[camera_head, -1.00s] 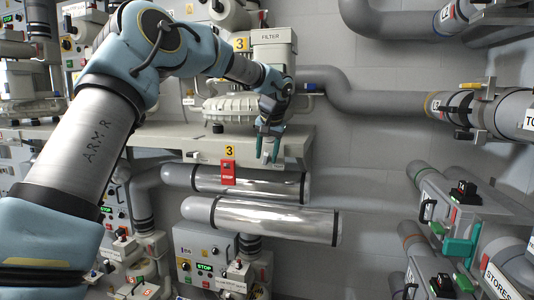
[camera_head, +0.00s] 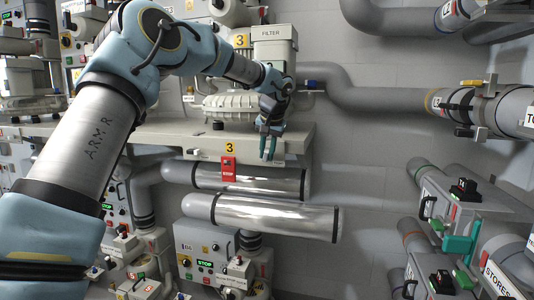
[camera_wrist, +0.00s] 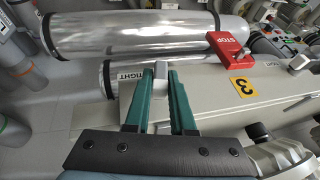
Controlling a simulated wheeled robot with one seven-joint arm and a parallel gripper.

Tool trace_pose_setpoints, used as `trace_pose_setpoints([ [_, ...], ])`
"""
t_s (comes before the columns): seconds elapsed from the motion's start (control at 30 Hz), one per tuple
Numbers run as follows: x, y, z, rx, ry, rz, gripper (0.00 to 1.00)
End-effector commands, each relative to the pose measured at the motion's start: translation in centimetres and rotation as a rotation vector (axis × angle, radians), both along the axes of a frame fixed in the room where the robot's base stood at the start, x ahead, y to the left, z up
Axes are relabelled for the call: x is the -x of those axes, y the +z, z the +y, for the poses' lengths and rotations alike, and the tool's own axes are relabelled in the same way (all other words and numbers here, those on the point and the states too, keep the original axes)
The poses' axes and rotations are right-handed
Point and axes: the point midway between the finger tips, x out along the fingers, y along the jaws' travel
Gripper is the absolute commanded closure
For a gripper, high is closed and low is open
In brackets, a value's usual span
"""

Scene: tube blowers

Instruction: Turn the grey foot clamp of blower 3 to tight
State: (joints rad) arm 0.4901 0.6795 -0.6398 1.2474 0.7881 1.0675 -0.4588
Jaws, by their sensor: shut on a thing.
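Blower 3 (camera_head: 228,106) stands on a pale shelf with a yellow 3 label (camera_head: 229,148) on its front edge. My gripper (camera_head: 268,158) points down at that edge, right of the label. In the wrist view my green fingers (camera_wrist: 161,74) are shut on the small grey foot clamp (camera_wrist: 160,68), of which only a little shows between the tips. A TIGHT label (camera_wrist: 124,75) is printed on the edge just left of the fingers. The clamp's exact angle is hard to tell.
A red STOP box (camera_head: 228,169) hangs on the shelf edge left of my gripper. Two shiny pipes (camera_head: 265,217) run just below. Another clamp (camera_head: 196,153) sits farther left on the edge. Wall to the right is clear up to the large pipes.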

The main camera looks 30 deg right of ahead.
Motion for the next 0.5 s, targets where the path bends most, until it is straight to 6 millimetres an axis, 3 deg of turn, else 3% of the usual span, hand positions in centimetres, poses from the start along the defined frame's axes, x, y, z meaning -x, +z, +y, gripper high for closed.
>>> trace_pose_setpoints([
  [0.5, 0.19, -0.06, -0.23, -0.051, -0.002, -0.05, 1.0],
])
